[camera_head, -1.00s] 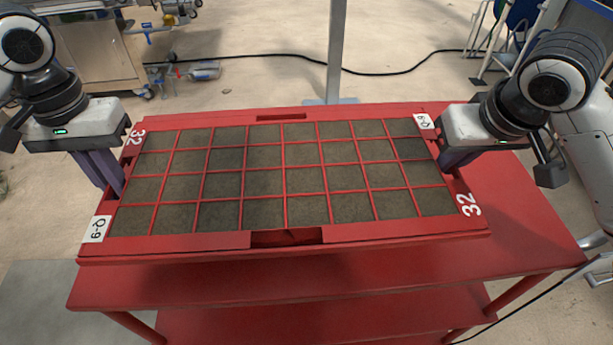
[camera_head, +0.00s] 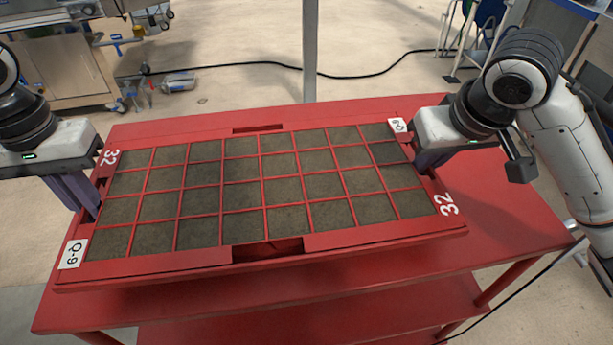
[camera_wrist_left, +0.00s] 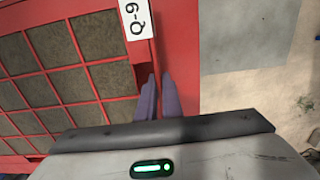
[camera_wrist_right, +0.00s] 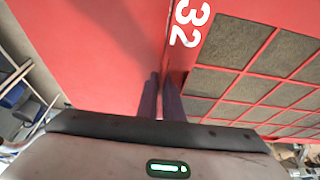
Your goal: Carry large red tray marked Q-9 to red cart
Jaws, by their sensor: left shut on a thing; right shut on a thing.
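The large red tray (camera_head: 165,267) has a grid of dark soil-filled cells, white Q-9 labels and white 32 marks. It lies over the top of the red cart (camera_head: 510,225); I cannot tell whether it touches the top. My left gripper (camera_head: 92,208) is shut on the tray's left end wall, beside the Q-9 label, as the left wrist view (camera_wrist_left: 160,82) also shows. My right gripper (camera_head: 422,164) is shut on the right end wall, between the other Q-9 label and the 32 mark. The right wrist view shows its fingers (camera_wrist_right: 162,85) at that wall.
Bare cart top shows behind and to the right of the tray. A grey post (camera_head: 310,50) stands behind the cart. A black cable (camera_head: 375,72) and a bottle (camera_head: 178,83) lie on the floor beyond.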

